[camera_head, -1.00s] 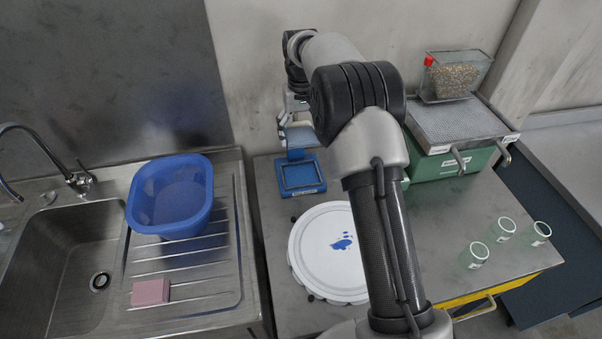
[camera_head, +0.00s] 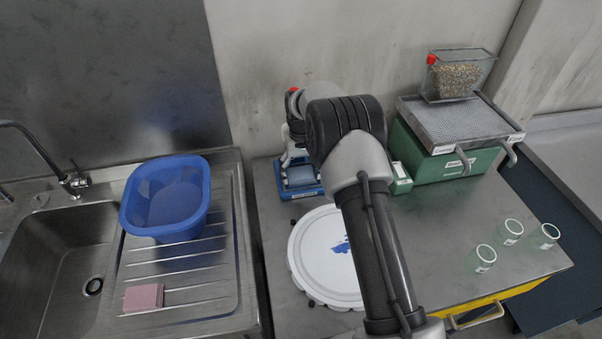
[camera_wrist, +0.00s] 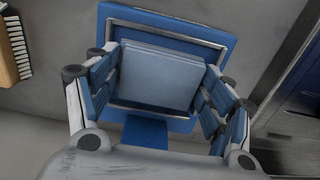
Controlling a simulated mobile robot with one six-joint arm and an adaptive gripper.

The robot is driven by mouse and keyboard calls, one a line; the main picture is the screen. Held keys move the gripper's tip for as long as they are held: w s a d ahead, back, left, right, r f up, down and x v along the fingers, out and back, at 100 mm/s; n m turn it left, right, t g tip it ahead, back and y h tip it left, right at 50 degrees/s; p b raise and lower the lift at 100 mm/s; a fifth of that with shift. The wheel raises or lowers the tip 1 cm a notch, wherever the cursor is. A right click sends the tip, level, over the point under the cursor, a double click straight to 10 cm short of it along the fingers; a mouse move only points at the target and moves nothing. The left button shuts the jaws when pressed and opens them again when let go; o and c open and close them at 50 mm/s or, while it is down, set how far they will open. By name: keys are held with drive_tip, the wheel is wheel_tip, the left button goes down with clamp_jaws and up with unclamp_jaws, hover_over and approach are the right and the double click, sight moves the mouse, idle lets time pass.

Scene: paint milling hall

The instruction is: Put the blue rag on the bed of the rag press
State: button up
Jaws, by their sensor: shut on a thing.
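The blue rag (camera_wrist: 160,75) is a folded, pale grey-blue square between the fingers of my gripper (camera_wrist: 160,95) in the wrist view. The fingers, with blue pads, are shut on its left and right sides. Behind it is the rag press (camera_wrist: 215,32), a blue frame with a metal-edged bed. The rag lies over most of the bed; I cannot tell whether it touches. In the head view the rag (camera_head: 300,175) shows within the blue press (camera_head: 290,193). My arm hides part of the press and most of my gripper there.
A white round lid (camera_head: 318,260) with a blue paint stain lies in front of the press. A green box machine (camera_head: 455,168) stands to the right, and several glass jars (camera_head: 510,232) farther right. A blue tub (camera_head: 165,195) and a pink block (camera_head: 143,298) are on the drainer at left.

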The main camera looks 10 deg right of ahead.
drive_tip(key=o, duration=1)
drive_tip(key=shift+c, duration=0.2)
wheel_tip(320, 180, up, 12)
drive_tip(key=p, duration=0.3)
wheel_tip(320, 180, up, 10)
hover_over(301, 174)
drive_tip(key=s, duration=0.5)
drive_tip(key=s+r+t, duration=0.2)
drive_tip(key=s+r, duration=0.7)
drive_tip(key=s, duration=0.1)
drive_tip(key=s+f+t, duration=0.1)
drive_tip(key=s+t, duration=0.1)
drive_tip(key=s, duration=2.4)
drive_tip(key=shift+t, duration=0.3)
